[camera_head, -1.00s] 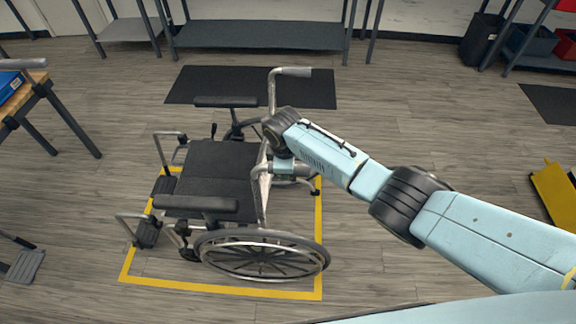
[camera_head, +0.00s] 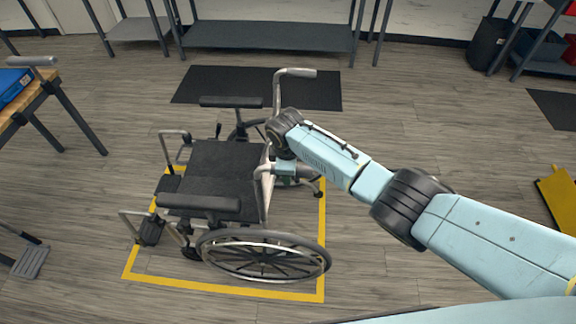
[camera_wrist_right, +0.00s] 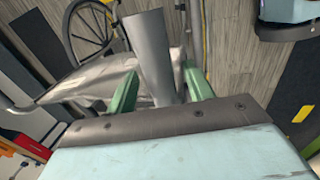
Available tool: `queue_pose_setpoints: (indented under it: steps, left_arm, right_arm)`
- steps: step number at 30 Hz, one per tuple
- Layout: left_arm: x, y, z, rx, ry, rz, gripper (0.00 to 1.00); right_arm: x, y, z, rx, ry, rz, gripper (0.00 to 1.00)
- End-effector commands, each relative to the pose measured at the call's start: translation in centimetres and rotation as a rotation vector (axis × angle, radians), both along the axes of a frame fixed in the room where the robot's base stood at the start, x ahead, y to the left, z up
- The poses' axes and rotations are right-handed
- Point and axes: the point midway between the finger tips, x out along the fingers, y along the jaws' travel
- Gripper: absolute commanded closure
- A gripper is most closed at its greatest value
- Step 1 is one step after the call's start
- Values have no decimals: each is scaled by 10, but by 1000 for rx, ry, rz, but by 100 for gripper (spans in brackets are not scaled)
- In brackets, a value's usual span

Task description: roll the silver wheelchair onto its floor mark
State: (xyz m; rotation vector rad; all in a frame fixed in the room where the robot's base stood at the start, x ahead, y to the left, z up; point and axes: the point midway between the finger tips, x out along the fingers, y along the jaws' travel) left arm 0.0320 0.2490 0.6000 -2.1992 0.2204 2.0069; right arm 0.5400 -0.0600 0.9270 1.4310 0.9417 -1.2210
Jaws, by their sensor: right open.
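The silver wheelchair (camera_head: 215,170), with a black seat, stands upright over a yellow floor outline (camera_head: 225,289). Its near big wheel lies inside the near line, and its footrests overlap the left line. Whether the far wheel is inside is hidden. My right gripper (camera_head: 288,175) is at the near push handle on the chair's right side. In the right wrist view the open green fingers (camera_wrist_right: 160,85) stand either side of the silver handle tube (camera_wrist_right: 152,50). Contact with the tube cannot be told. My left gripper is not in view.
A black mat (camera_head: 257,88) lies beyond the chair, before a grey shelf (camera_head: 270,36). A wooden table (camera_head: 30,100) with a blue box stands at left. A yellow object (camera_head: 560,200) lies at right. Floor between is mostly clear.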

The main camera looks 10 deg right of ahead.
Motion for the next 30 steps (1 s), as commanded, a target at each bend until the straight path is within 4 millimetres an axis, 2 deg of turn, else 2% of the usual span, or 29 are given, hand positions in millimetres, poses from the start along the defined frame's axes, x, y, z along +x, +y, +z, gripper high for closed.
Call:
queue_pose_setpoints:
  steps: [5,8,22,30]
  left_arm:
    - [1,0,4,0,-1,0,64]
    - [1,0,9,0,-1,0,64]
    - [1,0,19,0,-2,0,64]
    - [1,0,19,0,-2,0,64]
  right_arm:
    - [-1,1,10,2,-1,1,48]
    - [-3,1,23,1,-3,2,48]
    - [-21,5,110,1,-2,1,48]
    - [-25,5,131,0,0,-1,48]
